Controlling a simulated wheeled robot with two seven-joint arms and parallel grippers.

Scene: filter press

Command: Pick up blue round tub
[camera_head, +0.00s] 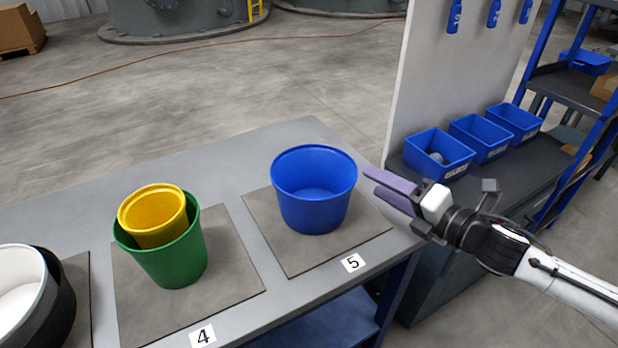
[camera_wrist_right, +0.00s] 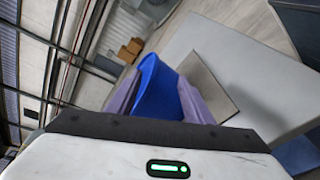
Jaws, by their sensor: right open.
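The blue round tub (camera_head: 314,205) stands upright and looks empty on the mat marked 5 (camera_head: 290,262), near the right end of the grey table. My right gripper (camera_head: 378,188) is just right of the tub at about rim height, its purple fingers pointing at it. The gripper is open, with nothing seen held. In the right wrist view, the tub (camera_wrist_right: 158,92) shows between and beyond the two fingers (camera_wrist_right: 160,108). I cannot tell whether a finger touches the tub's wall. My left gripper is not in view.
A green tub (camera_head: 172,262) with a yellow tub (camera_head: 153,214) nested in it stands on the mat marked 4. A black tub (camera_head: 58,300) holding a white one is at the left edge. Blue bins (camera_head: 440,155) sit on a bench behind my right gripper.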

